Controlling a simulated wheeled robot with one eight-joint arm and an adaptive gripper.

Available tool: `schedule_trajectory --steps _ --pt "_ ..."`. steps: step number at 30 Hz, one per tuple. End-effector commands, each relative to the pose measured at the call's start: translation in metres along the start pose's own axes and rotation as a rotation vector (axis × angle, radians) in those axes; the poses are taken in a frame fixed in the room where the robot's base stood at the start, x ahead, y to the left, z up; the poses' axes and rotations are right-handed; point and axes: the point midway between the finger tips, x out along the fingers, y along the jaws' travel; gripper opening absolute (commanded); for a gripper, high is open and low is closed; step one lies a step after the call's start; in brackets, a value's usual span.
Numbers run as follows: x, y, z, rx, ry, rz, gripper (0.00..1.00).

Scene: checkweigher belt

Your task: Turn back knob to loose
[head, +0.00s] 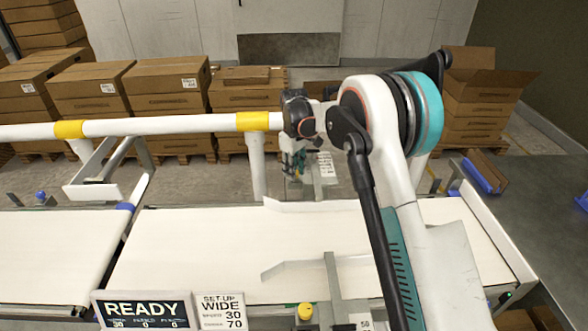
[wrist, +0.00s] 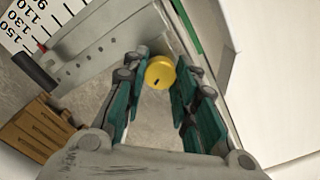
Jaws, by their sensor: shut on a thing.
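The back knob (wrist: 160,72) is yellow and round, with a small dark mark near its lower edge in the wrist view. It sits at the edge of a grey metal bracket. My gripper (wrist: 161,63) has its teal fingers on both sides of the knob, closed on it. In the head view my gripper (head: 294,160) reaches down at the far side of the belt, and the back knob cannot be made out there. A second yellow knob (head: 305,311), the front one, stands at the near side of the belt.
The white belt (head: 190,250) lies between two side guides. A white rail with yellow bands (head: 180,125) crosses behind it. A scale plate (wrist: 22,22) is beside the bracket. A READY display (head: 145,310) stands in front. Stacked cartons (head: 165,90) fill the back.

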Motion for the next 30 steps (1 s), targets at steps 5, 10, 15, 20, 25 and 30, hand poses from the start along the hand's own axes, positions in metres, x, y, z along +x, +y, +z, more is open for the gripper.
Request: schedule_trajectory --steps 5,10,15,20,25,30 --pt "-0.0003 0.0003 -0.0005 -0.076 0.002 0.001 0.03" --pt "-0.0003 0.0003 -0.0006 -0.115 0.002 0.001 0.03" --pt "-0.0003 0.0003 -0.0006 -0.130 0.002 0.001 0.03" --pt "-0.0003 0.0003 -0.0005 -0.131 0.002 0.001 0.03" --pt "-0.0003 0.0003 -0.0005 -0.130 0.001 0.001 0.03" --pt "-0.0002 0.0002 -0.0003 -0.130 0.001 0.001 0.48"
